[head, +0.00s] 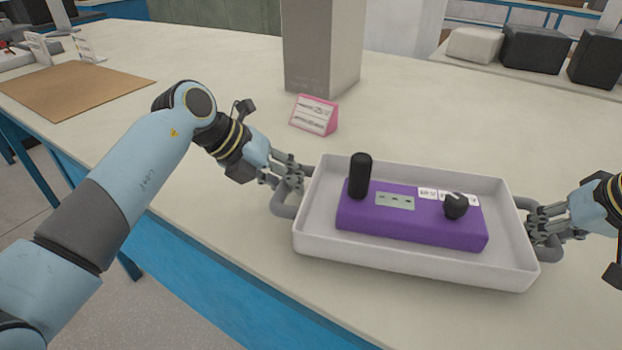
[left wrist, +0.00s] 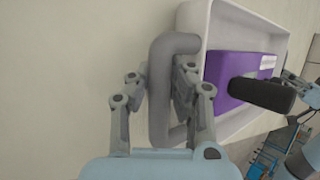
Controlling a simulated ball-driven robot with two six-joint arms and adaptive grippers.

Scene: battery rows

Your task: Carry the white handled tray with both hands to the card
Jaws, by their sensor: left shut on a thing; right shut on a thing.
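The white handled tray (head: 318,215) is at the centre right of the head view, with a grey loop handle at each end. A purple box (head: 410,226) with a black upright post (head: 360,176) and a black knob (head: 456,205) sits in it. My left gripper (head: 288,180) is shut on the tray's left handle (head: 284,207), which also shows in the left wrist view (left wrist: 160,92). My right gripper (head: 541,224) is shut on the right handle. The tray looks about level; I cannot tell whether it touches the table. A flat brown card (head: 75,90) lies at the far left.
A pink-edged sign (head: 314,114) stands behind the tray, in front of a grey pillar (head: 322,45). Small white signs (head: 88,48) stand behind the brown card. Black and white blocks (head: 535,47) sit at the back right. The table between tray and card looks clear.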

